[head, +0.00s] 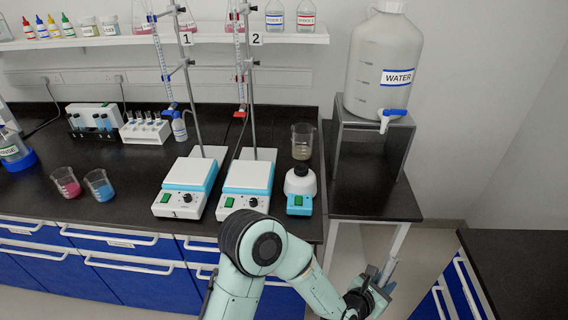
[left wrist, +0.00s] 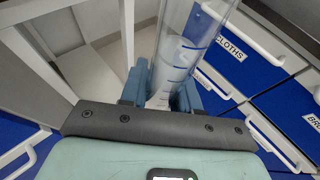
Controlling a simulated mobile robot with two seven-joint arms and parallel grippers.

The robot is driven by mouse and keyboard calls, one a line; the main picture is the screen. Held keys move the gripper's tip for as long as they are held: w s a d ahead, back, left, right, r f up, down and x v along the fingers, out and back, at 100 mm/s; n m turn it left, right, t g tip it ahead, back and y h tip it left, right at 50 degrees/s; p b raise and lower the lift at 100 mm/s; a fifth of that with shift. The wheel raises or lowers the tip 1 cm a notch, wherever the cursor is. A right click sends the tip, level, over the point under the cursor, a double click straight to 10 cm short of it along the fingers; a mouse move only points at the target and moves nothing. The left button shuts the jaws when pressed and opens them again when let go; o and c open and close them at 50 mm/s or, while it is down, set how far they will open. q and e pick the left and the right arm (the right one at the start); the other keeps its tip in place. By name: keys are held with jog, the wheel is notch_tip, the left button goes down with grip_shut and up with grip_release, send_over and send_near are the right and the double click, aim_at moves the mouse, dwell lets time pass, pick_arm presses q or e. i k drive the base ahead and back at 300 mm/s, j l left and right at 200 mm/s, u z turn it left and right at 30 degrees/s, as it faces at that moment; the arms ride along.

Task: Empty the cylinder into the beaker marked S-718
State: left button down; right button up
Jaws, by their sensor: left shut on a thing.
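A clear graduated cylinder (left wrist: 180,60) with blue marks stands between the blue-grey fingers of my left gripper (left wrist: 162,88), which is shut on it. Whether it contains liquid is hard to tell. In the head view my left gripper (head: 379,284) holds the cylinder (head: 389,268) low over the floor gap, right of the bench. A beaker with pink liquid (head: 66,184) and one with blue liquid (head: 99,187) stand at the bench's front left. Another beaker (head: 302,143) with greyish content stands at the back right. No S-718 mark is readable. My right gripper is not in view.
Two hotplate stirrers (head: 184,188) (head: 248,190) with stands and burettes occupy the bench middle. A small device with a white flask (head: 299,187) is beside them. A WATER tank (head: 384,62) sits on a raised stand. A CLOTHS drawer (left wrist: 232,48) is near the cylinder.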

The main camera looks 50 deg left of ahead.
aim_at(100, 186)
jog(key=i+j+u, duration=0.1)
jog(key=u, duration=2.7)
jog(key=i+l+u, duration=0.15)
jog(key=i+l, duration=0.15)
